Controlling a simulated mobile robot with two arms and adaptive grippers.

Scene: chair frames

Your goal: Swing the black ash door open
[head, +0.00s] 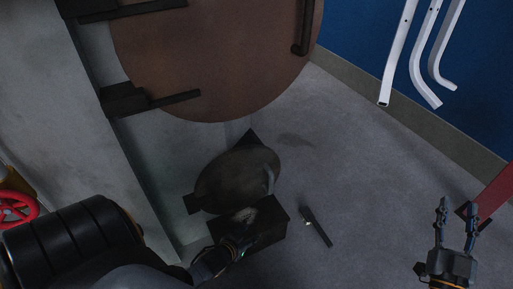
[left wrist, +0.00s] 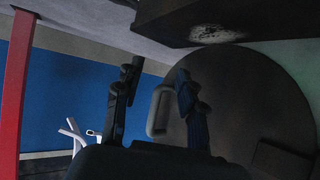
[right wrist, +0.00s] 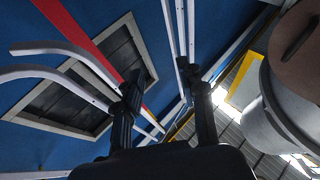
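The black ash door (head: 232,182) is a dark round plate at the lower middle of the head view, by a black box. A pale grey bar handle (head: 269,180) stands at its right side. The door (left wrist: 250,100) fills the right of the left wrist view, with the handle (left wrist: 160,111) showing between my left fingers. My left gripper (head: 238,240) is just below the door in the head view; its fingers (left wrist: 157,85) are apart. I cannot tell whether they touch the handle. My right gripper (head: 457,212) is open and empty, far to the right.
A large brown round door (head: 215,55) with a dark handle (head: 303,28) hangs above. The black box (head: 262,226) is beneath the ash door. A small dark tool-like object (head: 318,228) lies on the floor. White bent tubes (head: 425,50) are at the upper right.

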